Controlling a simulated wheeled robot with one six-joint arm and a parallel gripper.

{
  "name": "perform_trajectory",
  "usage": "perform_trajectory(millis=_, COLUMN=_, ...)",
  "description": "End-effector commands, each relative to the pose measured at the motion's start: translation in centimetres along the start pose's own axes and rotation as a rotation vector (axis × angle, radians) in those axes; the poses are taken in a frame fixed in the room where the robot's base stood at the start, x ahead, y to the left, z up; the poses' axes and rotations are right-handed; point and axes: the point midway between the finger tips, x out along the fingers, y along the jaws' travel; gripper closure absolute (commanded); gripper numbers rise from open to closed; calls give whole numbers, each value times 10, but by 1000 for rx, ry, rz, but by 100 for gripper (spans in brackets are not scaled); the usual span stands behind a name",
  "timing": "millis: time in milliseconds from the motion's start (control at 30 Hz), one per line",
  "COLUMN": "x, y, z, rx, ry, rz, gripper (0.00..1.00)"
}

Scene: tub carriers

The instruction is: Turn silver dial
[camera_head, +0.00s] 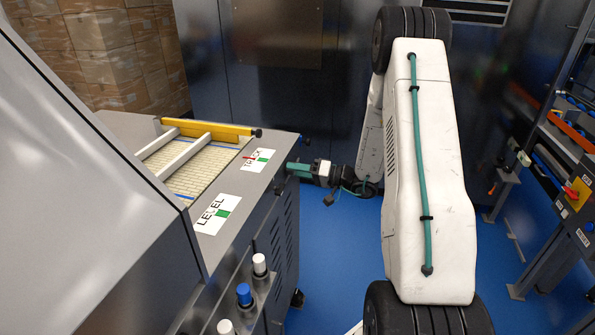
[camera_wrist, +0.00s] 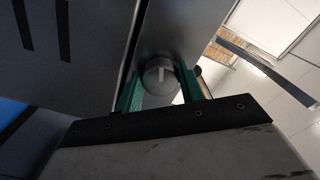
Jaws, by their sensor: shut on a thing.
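The silver dial (camera_wrist: 160,77) shows in the wrist view as a round grey knob with a pale line mark on its face. It sits on a grey metal panel. My gripper (camera_wrist: 160,92) has its two green fingers on either side of the dial and is shut on it. In the head view my gripper (camera_head: 292,170) reaches left to the side of the grey machine (camera_head: 270,205). The dial is hidden in that view.
The machine's top carries a LEVEL label (camera_head: 215,214), a TRACK label (camera_head: 259,163) and a yellow bar (camera_head: 208,128). White and blue knobs (camera_head: 244,294) stand on its lower front. Blue floor (camera_head: 335,255) is open below my arm. A rack (camera_head: 560,150) stands at right.

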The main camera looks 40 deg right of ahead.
Motion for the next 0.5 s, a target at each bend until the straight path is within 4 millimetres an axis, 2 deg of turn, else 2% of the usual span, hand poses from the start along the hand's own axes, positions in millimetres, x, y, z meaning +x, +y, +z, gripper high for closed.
perform_trajectory(millis=100, x=-1, y=1, z=2, rx=5, ry=-2, rz=3, gripper=84)
perform_trajectory(millis=133, x=-1, y=1, z=2, rx=5, ry=-2, rz=3, gripper=59)
perform_trajectory(millis=200, x=-1, y=1, z=2, rx=5, ry=-1, rz=3, gripper=40)
perform_trajectory(millis=500, x=-1, y=0, z=1, rx=3, ry=-1, rz=1, gripper=40)
